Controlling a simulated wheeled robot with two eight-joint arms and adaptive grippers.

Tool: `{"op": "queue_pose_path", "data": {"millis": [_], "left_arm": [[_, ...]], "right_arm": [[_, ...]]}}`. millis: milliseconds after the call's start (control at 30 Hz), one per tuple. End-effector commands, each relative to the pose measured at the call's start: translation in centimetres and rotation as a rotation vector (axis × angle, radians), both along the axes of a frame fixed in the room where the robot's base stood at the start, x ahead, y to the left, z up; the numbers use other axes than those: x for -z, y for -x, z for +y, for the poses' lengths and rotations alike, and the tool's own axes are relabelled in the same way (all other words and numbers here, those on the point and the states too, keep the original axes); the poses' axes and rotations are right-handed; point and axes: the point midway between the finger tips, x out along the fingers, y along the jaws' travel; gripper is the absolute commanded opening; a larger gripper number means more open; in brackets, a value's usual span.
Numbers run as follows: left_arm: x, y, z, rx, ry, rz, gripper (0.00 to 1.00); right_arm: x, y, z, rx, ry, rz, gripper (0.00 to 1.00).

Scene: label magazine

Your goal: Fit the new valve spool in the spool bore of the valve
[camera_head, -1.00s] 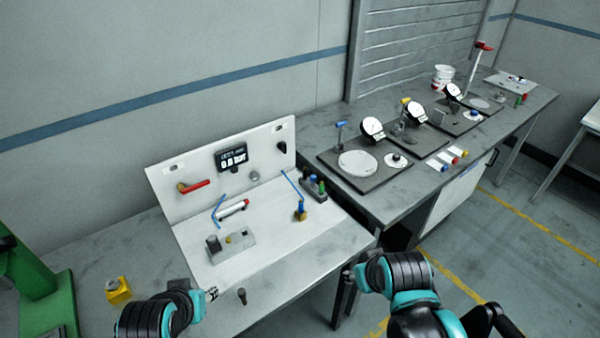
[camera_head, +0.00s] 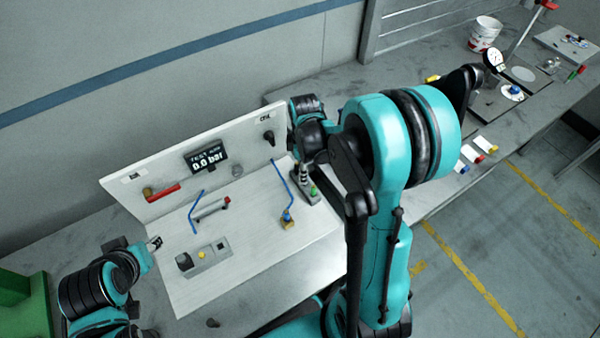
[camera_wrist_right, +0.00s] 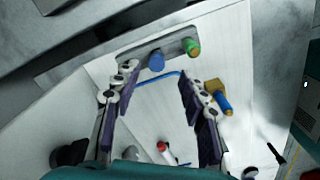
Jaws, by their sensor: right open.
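A grey rack (camera_head: 306,198) holds upright parts at the right end of the white test panel. In the right wrist view the rack (camera_wrist_right: 174,46) shows a blue-topped part (camera_wrist_right: 156,61) and a green-topped part (camera_wrist_right: 192,47); a finger covers its left end. My right gripper (camera_wrist_right: 157,82) is open and empty, fingers towards the rack, the blue-topped part beyond the gap. A grey block (camera_head: 208,262) with a dark knob and yellow button sits on the panel. I cannot tell which part is the new spool, and no bore is clear. My left gripper (camera_head: 155,242) is at the panel's left edge; its jaws are too small to read.
A brass block with a blue part (camera_head: 287,218) stands close to the rack, and beside my right finger in the wrist view. A white cylinder with a red end (camera_head: 212,208) and blue hoses lie on the panel. A display (camera_head: 206,157) reads 0.0 bar.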

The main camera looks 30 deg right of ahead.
Motion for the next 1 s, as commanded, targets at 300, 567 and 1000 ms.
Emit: {"op": "queue_pose_path", "data": {"millis": [300, 567, 1000], "left_arm": [[1.6, 0.0, 0.0, 0.0, 0.0, 0.0, 0.38], [1.8, 0.0, 0.0, 0.0, 0.0, 0.0, 0.38], [1.8, 0.0, 0.0, 0.0, 0.0, 0.0, 0.38]], "right_arm": [[4.8, -0.3, -0.6, 0.002, 0.0, -0.002, 0.43], [6.0, -0.3, -0.5, 0.002, 0.0, -0.002, 0.43], [5.9, -0.3, -0.6, 0.003, 0.0, -0.002, 0.0]]}}
